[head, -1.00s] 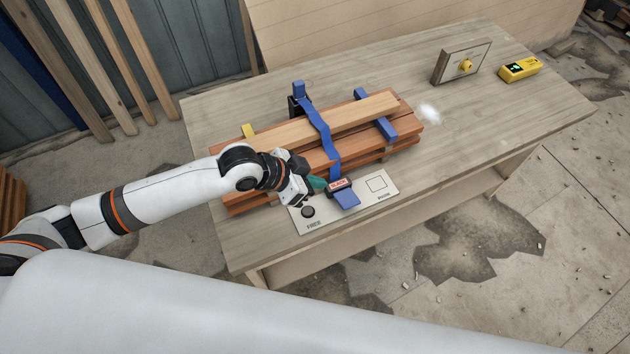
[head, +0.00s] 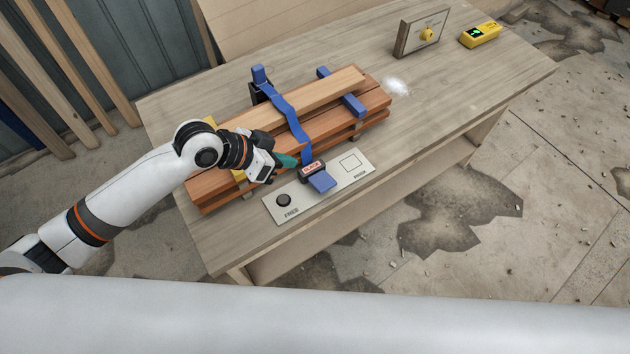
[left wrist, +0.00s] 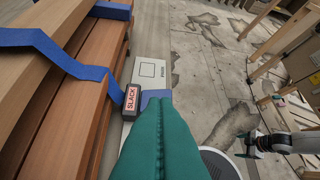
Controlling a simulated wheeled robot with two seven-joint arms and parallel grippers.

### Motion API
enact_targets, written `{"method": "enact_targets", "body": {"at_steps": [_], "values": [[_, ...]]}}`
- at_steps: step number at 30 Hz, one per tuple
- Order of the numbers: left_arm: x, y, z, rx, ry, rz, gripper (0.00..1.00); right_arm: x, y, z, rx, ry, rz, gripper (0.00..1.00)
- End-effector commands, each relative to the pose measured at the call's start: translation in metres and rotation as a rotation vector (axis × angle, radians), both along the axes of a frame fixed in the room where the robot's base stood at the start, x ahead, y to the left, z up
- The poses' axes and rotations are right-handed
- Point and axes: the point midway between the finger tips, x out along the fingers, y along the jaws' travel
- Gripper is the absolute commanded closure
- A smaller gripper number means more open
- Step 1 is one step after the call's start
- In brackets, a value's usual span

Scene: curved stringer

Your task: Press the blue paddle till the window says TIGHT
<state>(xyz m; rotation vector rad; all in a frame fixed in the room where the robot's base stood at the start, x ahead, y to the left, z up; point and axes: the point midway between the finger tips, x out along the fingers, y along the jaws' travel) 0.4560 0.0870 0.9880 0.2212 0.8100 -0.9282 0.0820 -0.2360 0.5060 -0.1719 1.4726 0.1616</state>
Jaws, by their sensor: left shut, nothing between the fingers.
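The blue paddle (head: 322,182) sticks out from the front of a dark ratchet block on a pale plate (head: 335,180) at the table's front edge. The block's window (head: 312,168) reads SLACK, also legible in the left wrist view (left wrist: 131,98). A blue strap (head: 290,112) runs from the block over the stacked boards (head: 340,92). My left gripper (head: 288,160) has teal fingers, shut and empty, just left of the block and apart from the paddle. In the left wrist view the fingers (left wrist: 162,125) partly cover the paddle (left wrist: 152,97). My right gripper is not seen in the head view.
The plate has a black button (head: 284,200) by FREE and an outlined square (head: 350,162) by PARK. The table's right part is mostly clear.

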Motion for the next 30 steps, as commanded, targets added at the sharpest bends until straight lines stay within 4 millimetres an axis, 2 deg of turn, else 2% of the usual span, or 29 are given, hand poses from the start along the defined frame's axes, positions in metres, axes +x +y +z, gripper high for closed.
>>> {"method": "enact_targets", "body": {"at_steps": [1,7,20,25,30], "values": [[0.002,0.0,-0.01,-0.021,0.02,-0.001,1.0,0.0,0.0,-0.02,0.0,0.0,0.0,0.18],[0.001,0.004,-0.003,-0.072,0.08,-0.021,1.0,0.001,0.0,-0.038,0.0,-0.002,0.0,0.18],[0.001,0.003,0.001,-0.079,0.089,-0.025,1.0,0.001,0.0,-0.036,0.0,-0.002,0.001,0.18],[0.005,-0.01,-0.011,-0.082,0.091,-0.026,1.0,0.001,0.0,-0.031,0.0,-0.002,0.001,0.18],[0.014,-0.035,-0.034,-0.081,0.092,-0.025,1.0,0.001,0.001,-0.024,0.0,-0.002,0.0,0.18]]}}
